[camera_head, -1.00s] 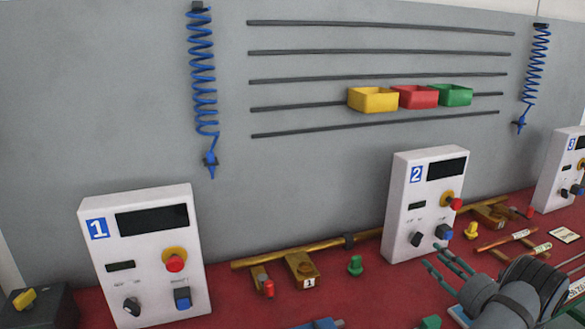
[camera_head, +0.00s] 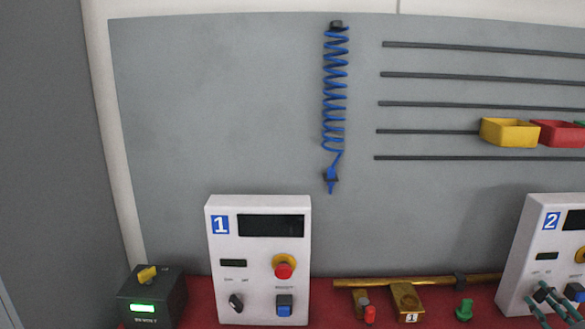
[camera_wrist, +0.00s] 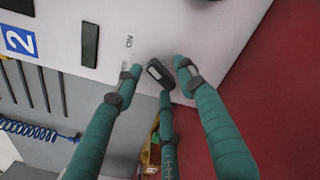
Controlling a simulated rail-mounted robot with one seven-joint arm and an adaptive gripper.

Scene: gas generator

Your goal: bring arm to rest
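My gripper (camera_head: 546,306) shows at the lower right of the head view, in front of the white control panel 2 (camera_head: 545,222). In the wrist view, the teal fingers of my gripper (camera_wrist: 158,80) are spread apart and hold nothing that I can see. A dark knob (camera_wrist: 160,73) on the panel's face lies between the fingertips. I cannot tell whether any finger touches it. The panel (camera_wrist: 130,22) appears tilted in the wrist view. Most of my arm is outside the head view.
White panel 1 (camera_head: 222,262) stands on the red bench, with a dark box (camera_head: 150,305) at its left. A brass pipe (camera_head: 345,283) runs between the panels, near a green knob (camera_head: 464,310). A blue coiled hose (camera_head: 335,90) and a yellow bin (camera_head: 509,133) hang on the wall.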

